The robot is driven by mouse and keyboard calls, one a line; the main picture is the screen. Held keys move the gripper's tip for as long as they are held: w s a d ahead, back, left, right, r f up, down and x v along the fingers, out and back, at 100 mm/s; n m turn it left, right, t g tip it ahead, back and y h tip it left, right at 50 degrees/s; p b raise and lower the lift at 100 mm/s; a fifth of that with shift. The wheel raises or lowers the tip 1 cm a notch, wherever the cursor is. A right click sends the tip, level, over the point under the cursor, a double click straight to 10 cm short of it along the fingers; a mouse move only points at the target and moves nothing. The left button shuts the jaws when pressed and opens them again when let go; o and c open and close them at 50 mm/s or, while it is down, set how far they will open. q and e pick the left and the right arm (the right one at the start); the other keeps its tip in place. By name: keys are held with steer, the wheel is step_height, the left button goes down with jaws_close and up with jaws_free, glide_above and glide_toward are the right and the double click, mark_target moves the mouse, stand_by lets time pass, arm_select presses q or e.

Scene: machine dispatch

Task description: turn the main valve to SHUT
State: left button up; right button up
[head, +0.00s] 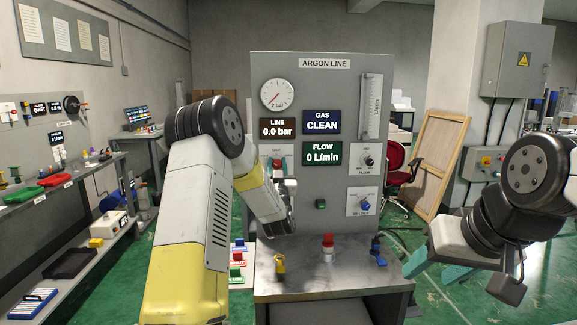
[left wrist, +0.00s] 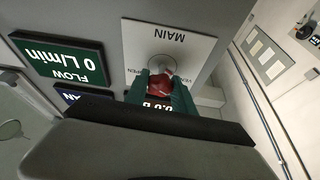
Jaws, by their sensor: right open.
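The main valve (head: 277,164) is a red handle on a white plate at the left of the ARGON LINE panel, partly hidden by my left arm in the head view. In the left wrist view the red handle (left wrist: 160,84) sits below the word MAIN on its plate (left wrist: 168,48). The teal fingers of my left gripper (left wrist: 160,92) flank the handle closely and appear shut on it. My right gripper (head: 435,267) is open and empty, right of the panel's bench.
The gauge (head: 277,95) reads near zero; displays show LINE 0.0 bar (head: 279,128), GAS CLEAN (head: 322,122) and FLOW 0 L/min (head: 323,154). A yellow (head: 280,265), a red (head: 328,245) and a blue fitting (head: 377,251) stand on the metal bench (head: 335,280).

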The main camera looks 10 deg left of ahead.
arm_select(q)
jaws_close()
steer(key=shift+m, duration=0.5)
steer(key=m+h, duration=0.2)
steer(key=m, duration=0.2)
steer(key=m+h, duration=0.2)
steer(key=m, duration=0.1)
steer(key=shift+m+h, duration=0.3)
steer(key=shift+m, duration=0.1)
steer(key=m+h, duration=0.1)
steer(key=m, duration=0.2)
steer(key=m+g+h, duration=0.1)
steer(key=m, duration=0.3)
steer(key=shift+g+h, duration=0.3)
steer(key=shift+d+f, duration=0.1)
steer(key=o, duration=1)
jaws_free()
